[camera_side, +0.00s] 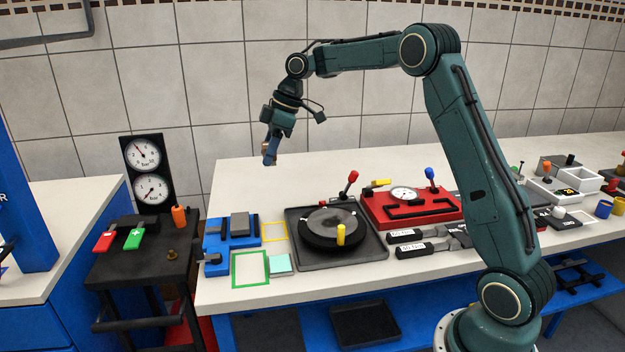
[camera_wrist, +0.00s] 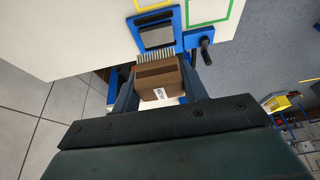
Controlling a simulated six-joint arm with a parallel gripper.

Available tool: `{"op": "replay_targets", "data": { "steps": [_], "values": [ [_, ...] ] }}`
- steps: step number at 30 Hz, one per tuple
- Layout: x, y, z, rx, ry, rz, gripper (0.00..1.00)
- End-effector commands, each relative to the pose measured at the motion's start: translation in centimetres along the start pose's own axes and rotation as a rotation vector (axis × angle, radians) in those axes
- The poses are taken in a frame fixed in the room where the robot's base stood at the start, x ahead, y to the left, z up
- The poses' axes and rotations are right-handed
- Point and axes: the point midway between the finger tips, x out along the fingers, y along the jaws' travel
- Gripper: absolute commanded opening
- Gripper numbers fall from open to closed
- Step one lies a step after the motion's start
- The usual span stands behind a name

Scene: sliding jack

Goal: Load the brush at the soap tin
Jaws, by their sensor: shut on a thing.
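My gripper (camera_side: 270,153) is high above the left back part of the white bench, pointing down. In the wrist view, my gripper (camera_wrist: 160,91) is shut on the brush (camera_wrist: 158,78), a brown block with a white label. Its pale bristles (camera_wrist: 153,58) show at the far edge of the block, beyond the fingers. The brush is in the air, apart from the bench. In the side view the brush is small and mostly hidden by the fingers. I cannot tell which thing is the soap tin.
Below stands a blue fixture (camera_side: 213,240) with a grey block (camera_side: 240,224). Beside it are a green frame (camera_side: 236,270), a yellow frame (camera_side: 285,231) and a black turntable (camera_side: 300,241). A red gauge unit (camera_side: 436,213) lies further right. A dark side table (camera_side: 135,262) stands left.

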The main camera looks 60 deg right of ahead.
Motion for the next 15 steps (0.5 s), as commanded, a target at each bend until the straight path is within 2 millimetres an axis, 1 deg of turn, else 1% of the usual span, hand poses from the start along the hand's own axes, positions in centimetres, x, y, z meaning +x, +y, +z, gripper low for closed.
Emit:
{"op": "replay_targets", "data": {
  "steps": [1,2,10,15],
  "values": [
    [0.0,0.0,0.0,0.000,0.000,0.000,0.29],
    [0.0,0.0,0.0,0.000,0.000,0.000,0.25],
    [0.3,-0.3,-0.1,0.000,0.000,0.000,0.25],
    [1.3,-1.3,-0.2,-0.001,0.000,-0.002,0.25]
  ]
}}
